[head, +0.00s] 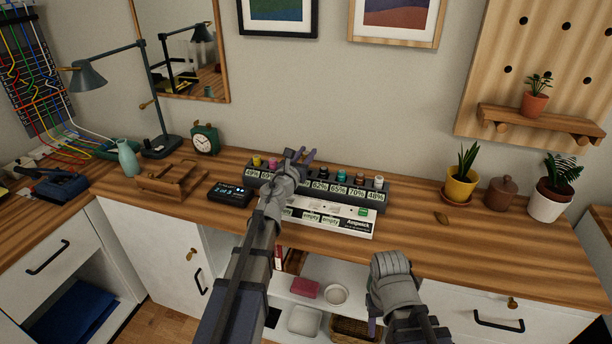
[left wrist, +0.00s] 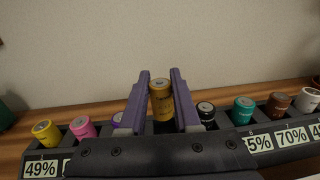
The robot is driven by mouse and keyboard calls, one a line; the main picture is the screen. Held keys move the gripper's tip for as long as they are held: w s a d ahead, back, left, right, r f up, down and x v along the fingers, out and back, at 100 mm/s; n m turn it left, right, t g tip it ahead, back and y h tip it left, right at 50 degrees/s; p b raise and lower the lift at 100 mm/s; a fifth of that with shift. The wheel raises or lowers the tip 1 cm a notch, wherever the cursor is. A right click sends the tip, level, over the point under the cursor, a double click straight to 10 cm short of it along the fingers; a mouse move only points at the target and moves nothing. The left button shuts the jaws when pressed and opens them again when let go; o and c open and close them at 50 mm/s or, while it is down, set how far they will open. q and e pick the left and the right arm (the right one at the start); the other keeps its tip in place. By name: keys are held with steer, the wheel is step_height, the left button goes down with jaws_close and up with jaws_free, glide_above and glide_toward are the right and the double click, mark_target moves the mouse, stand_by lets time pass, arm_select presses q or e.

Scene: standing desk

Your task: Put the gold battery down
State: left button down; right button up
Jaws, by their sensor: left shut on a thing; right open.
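The gold battery (left wrist: 162,98) stands upright between the purple fingers of my left gripper (left wrist: 160,102), which is shut on it. In the head view, my left gripper (head: 300,156) is over the dark battery rack (head: 392,200) at the back of the desk. The gripper hides the battery's lower end, so I cannot tell whether it is in a slot. Yellow (left wrist: 46,132) and pink (left wrist: 83,127) batteries stand left of it; black (left wrist: 206,112), teal (left wrist: 243,109), brown (left wrist: 278,103) and white (left wrist: 308,100) ones stand right. My right gripper (head: 373,326) is open, low before the desk.
A white unit (head: 345,224) with "empty" labels stands in front of the rack. A small black display device (head: 230,194) and a wooden stand (head: 172,182) are to its left.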

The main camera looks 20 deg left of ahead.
arm_select(q)
steer(key=shift+f, duration=0.2)
step_height(320, 180, down, 4)
steer(key=b, duration=0.3)
steer(key=shift+r, duration=0.15)
steer(key=shift+b, duration=0.35)
steer(key=shift+f, duration=0.25)
steer(key=c, duration=0.6)
jaws_free()
steer(key=shift+r, duration=0.1)
steer(key=shift+r, duration=0.25)
steer(key=s, duration=0.4)
steer(key=s+a, duration=0.1)
steer(key=s, duration=0.7)
steer(key=shift+a+f, duration=0.1)
steer(key=shift+a, duration=0.05)
